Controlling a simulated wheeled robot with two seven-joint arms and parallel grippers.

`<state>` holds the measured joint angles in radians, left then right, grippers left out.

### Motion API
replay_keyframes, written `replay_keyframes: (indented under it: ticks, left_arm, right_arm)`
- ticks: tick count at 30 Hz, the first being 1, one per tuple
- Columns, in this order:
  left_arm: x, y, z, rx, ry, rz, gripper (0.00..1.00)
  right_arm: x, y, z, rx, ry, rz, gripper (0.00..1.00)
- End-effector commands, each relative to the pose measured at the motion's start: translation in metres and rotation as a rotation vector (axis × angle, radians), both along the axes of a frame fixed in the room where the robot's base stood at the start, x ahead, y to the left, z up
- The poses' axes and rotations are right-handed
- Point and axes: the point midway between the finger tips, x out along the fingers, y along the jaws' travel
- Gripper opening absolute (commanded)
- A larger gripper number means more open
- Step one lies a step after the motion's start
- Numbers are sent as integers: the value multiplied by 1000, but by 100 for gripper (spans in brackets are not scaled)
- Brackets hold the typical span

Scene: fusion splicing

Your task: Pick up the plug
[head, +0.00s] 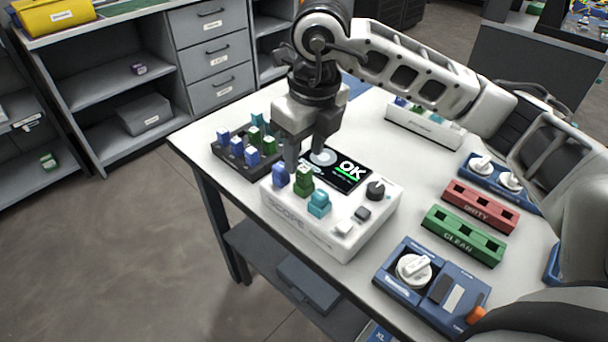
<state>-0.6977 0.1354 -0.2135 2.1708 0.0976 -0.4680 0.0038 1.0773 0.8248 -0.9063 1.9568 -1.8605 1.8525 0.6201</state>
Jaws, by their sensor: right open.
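My right gripper (305,156) points down over the back left part of the white scope box (325,238), its two fingers apart. No plug shows between the fingers. A blue plug (279,176), a green plug (304,182) and a teal plug (319,204) stand upright in a row on the scope's top. The blue and green ones are just in front of the fingers; whether they touch cannot be told. My left gripper is not in view.
The scope's screen (349,171) reads OK. To the right are a green CLEAN block (462,236), a red DIRTY block (479,206) and a blue device with a white dial (414,270). A white rack (424,127) stands at the back. Shelves and drawers are beyond the table.

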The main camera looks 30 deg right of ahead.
Motion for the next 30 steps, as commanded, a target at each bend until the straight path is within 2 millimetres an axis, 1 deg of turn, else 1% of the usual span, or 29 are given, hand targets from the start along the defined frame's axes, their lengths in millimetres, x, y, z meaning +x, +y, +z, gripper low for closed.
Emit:
replay_keyframes:
  ticks: [4, 6, 8, 12, 17, 20, 21, 22, 30]
  left_arm:
    - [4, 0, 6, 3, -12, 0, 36]
    - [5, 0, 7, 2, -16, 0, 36]
    - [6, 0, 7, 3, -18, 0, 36]
    - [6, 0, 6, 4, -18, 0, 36]
    - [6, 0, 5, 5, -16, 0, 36]
    - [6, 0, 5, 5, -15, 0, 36]
    - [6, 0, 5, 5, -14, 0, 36]
    - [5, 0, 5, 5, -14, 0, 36]
    - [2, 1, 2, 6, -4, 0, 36]
  right_arm:
    - [-3, 0, -24, 0, 6, 0, 45]
    - [-1, 1, -34, 1, 4, -1, 45]
    - [0, 1, -40, 0, 4, -1, 45]
    - [1, 2, -45, 1, 0, 1, 45]
    - [1, 2, -45, 1, 0, 1, 45]
    - [1, 2, -45, 1, 0, 1, 20]
    - [1, 2, -45, 1, 0, 1, 9]
    - [1, 2, -45, 1, 0, 1, 3]
    - [1, 2, -44, 1, 0, 0, 3]
